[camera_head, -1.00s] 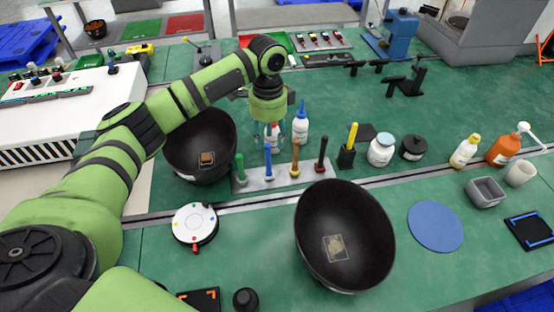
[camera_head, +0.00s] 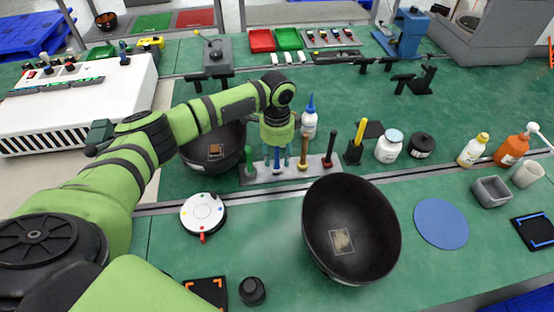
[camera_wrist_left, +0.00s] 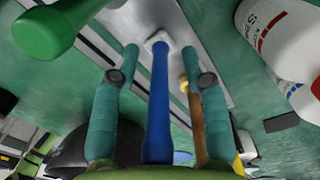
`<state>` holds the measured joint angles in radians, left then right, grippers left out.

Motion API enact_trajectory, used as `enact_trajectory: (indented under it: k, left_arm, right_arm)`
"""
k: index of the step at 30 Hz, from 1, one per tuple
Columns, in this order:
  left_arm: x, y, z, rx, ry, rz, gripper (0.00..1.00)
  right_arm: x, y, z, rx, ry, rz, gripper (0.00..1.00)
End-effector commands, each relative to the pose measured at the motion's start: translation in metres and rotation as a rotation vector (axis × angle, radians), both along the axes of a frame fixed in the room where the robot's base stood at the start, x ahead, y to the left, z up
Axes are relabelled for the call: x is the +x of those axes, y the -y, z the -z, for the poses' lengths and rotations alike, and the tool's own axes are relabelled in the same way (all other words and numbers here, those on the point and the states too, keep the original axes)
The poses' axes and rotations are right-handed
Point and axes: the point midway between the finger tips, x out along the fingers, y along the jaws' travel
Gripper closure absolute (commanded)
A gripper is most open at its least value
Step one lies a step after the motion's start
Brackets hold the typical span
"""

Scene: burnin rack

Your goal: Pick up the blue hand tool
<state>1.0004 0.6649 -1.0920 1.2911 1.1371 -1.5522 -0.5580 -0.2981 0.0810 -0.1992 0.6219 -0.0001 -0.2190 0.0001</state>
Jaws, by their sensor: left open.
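The blue hand tool (camera_wrist_left: 158,105) stands upright on a light metal plate (camera_head: 285,172). In the left wrist view it lies between the two teal fingers of my left gripper (camera_wrist_left: 158,62), with a gap on each side. In the head view the left gripper (camera_head: 277,158) is over the blue tool (camera_head: 277,160) and hides most of it. The gripper is open. A green tool (camera_head: 249,160) stands to the left of the blue one. An orange-brown tool (camera_head: 304,152) and a dark red tool (camera_head: 330,146) stand to the right. My right gripper is not in view.
A black bowl (camera_head: 190,150) stands behind my left arm, and a larger black bowl (camera_head: 375,215) stands in front of the plate. A white bottle with a blue cap (camera_head: 309,122) stands just behind the tools. A white round device (camera_head: 202,212) sits at front left.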

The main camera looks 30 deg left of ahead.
Motion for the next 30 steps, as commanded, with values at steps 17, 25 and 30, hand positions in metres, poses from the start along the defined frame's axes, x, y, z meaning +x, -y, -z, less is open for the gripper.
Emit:
enact_trajectory:
  k: [17,25,30]
  left_arm:
    - [0.000,0.000,-0.001,-0.001,0.000,0.000,1.00]
    - [0.001,0.001,-0.030,-0.002,0.005,0.003,1.00]
    - [0.002,0.000,-0.066,-0.002,0.005,0.000,1.00]
  right_arm:
    - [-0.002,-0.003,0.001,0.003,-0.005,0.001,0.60]
    - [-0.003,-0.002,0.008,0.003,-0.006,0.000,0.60]
    - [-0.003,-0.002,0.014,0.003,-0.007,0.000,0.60]
